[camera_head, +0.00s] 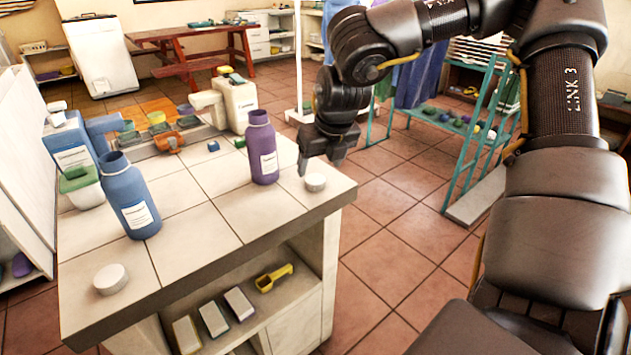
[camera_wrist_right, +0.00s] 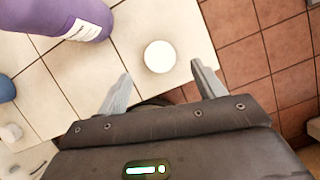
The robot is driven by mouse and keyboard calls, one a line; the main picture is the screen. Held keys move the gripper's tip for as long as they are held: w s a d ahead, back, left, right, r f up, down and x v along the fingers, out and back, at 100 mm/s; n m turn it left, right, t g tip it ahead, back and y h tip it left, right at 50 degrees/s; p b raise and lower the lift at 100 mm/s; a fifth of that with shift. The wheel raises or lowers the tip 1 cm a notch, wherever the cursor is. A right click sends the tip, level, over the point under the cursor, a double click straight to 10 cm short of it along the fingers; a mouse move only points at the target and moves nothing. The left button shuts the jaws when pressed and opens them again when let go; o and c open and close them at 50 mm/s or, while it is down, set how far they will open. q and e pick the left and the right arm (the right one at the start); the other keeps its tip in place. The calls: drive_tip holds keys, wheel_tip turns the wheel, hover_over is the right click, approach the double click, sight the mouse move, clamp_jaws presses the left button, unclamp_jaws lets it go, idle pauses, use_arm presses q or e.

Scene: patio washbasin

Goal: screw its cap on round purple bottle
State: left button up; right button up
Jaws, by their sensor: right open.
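The round purple bottle (camera_head: 262,148) stands upright and uncapped on the tiled counter, its label facing front. It also shows at the upper left of the right wrist view (camera_wrist_right: 62,18). A white round cap (camera_head: 315,182) lies on the counter to the right of the purple bottle, near the counter's right corner. In the right wrist view the cap (camera_wrist_right: 159,57) lies ahead of and between the fingers. My right gripper (camera_head: 318,168) is just above the cap, open and empty; its two fingers (camera_wrist_right: 160,85) show apart. My left gripper is not in view.
A blue bottle (camera_head: 131,196) stands uncapped at the counter's left, with another white cap (camera_head: 110,279) in front of it. The counter's front and right edges are close.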

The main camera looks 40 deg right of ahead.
sight(316, 179)
drive_tip(key=x, duration=0.4)
drive_tip(key=shift+f, duration=0.1)
drive_tip(key=shift+w+d+f, duration=0.1)
drive_tip(key=shift+w+f, duration=0.05)
drive_tip(key=shift+f, duration=0.3)
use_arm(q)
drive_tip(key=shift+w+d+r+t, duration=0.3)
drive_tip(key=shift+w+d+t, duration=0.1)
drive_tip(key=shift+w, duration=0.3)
use_arm(e)
drive_tip(key=c, duration=1)
drive_tip(key=shift+c, duration=0.2)
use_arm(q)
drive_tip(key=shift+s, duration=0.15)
use_arm(e)
drive_tip(key=shift+r, duration=0.15)
